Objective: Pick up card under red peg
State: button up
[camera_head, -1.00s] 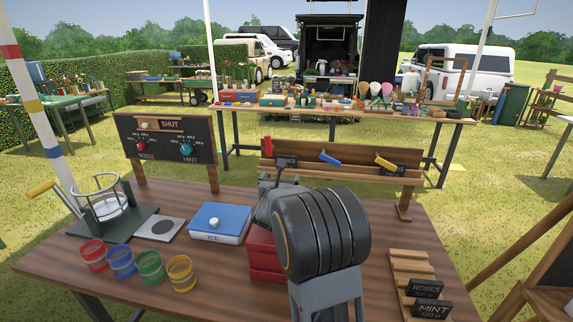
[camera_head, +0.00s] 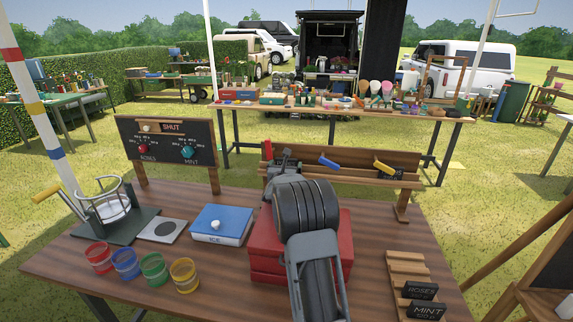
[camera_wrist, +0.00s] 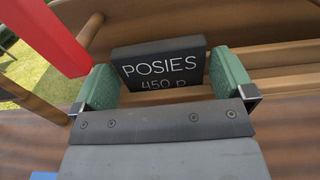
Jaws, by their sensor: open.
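A dark card reading POSIES 450 p (camera_wrist: 160,66) stands in the wooden rack (camera_head: 350,172). In the wrist view the red peg (camera_wrist: 50,35) sticks out above and to the left of the card. In the head view the red peg (camera_head: 267,150) is at the rack's left end. My gripper (camera_wrist: 165,80) is open, with one green pad on each side of the card. Gaps show between pads and card. In the head view my gripper (camera_head: 284,165) is at the rack's left part and hides the card.
A blue peg (camera_head: 329,160) and a yellow peg (camera_head: 383,167) are further right on the rack. Red boxes (camera_head: 265,245) are under my arm. A blue ICE box (camera_head: 221,224) and several coloured cups (camera_head: 126,264) stand left. A card holder (camera_head: 408,262) is at right.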

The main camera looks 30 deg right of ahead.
jog(key=shift+w+d, duration=0.1)
jog(key=shift+c, duration=0.5)
jog(key=c, duration=0.6)
jog(key=shift+o, duration=0.2)
jog(key=shift+b, duration=1)
